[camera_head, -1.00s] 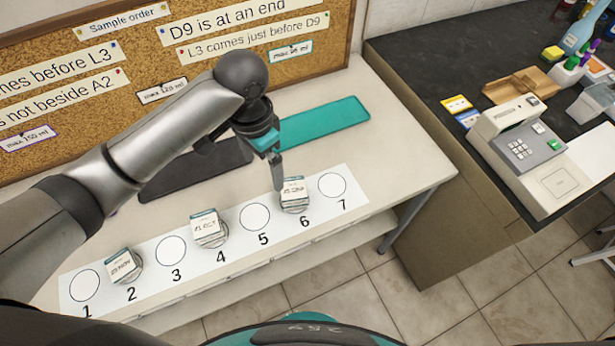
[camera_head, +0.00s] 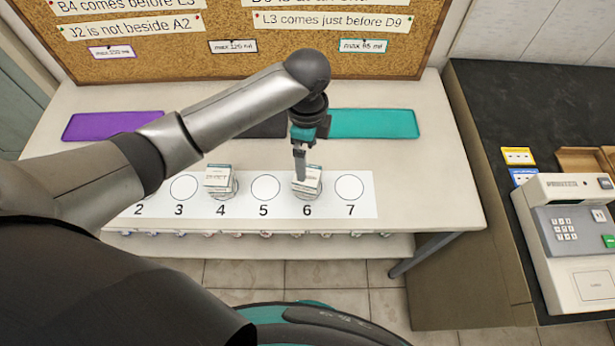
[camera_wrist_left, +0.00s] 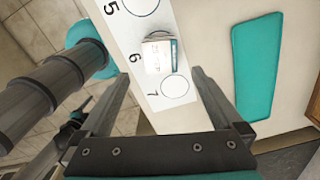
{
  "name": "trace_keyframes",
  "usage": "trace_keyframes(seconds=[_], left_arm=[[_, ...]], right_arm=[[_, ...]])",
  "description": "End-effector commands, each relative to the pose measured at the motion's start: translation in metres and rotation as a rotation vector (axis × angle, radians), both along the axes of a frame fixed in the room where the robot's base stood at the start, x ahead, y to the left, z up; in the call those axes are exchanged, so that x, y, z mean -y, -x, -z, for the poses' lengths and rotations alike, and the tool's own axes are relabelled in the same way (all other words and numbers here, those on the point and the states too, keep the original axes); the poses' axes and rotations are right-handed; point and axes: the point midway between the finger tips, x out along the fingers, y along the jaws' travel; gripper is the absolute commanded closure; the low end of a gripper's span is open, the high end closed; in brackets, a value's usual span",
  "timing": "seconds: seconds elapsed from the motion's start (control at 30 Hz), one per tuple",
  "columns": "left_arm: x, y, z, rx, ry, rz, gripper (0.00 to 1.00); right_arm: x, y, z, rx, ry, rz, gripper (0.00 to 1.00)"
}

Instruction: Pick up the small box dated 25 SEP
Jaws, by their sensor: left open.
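A small white box (camera_head: 308,182) with a teal edge stands on circle 6 of the numbered strip (camera_head: 328,210). In the left wrist view the same box (camera_wrist_left: 157,56) has a small printed date that looks like 25 SEP, though it is blurred. My left gripper (camera_head: 300,170) points down at this box and overlaps its upper left in the head view. In the left wrist view my left gripper (camera_wrist_left: 161,75) is open, and the box shows between and beyond its fingertips. I cannot tell whether they touch it. My right gripper is not in view.
Another small box (camera_head: 219,179) stands on circle 4; circles 3, 5 and 7 are empty. My left arm covers the strip's left end. A purple tray (camera_head: 105,125), a dark tray and a teal tray (camera_head: 375,123) lie behind. A corkboard (camera_head: 240,60) stands at the back.

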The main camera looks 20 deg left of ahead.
Motion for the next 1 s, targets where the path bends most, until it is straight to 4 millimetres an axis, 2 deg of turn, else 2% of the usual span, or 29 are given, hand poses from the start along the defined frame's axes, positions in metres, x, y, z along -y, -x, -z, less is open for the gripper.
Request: trace_keyframes(seconds=[0.1,0.33,0.6,0.9,1.0], left_arm=[[0.000,0.000,0.018,-0.001,0.001,-0.002,0.00],[0.000,0.000,0.033,-0.001,0.001,0.000,0.00],[-0.001,0.000,0.072,0.000,0.000,-0.001,0.00],[-0.001,-0.001,0.076,0.002,0.000,0.000,0.00],[-0.001,-0.001,0.076,0.002,0.000,-0.001,0.10]], right_arm=[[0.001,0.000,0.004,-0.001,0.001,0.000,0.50],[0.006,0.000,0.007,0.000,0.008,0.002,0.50],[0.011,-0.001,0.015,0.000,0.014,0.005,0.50],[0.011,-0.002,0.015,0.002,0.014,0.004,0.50],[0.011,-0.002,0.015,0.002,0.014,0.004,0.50]])
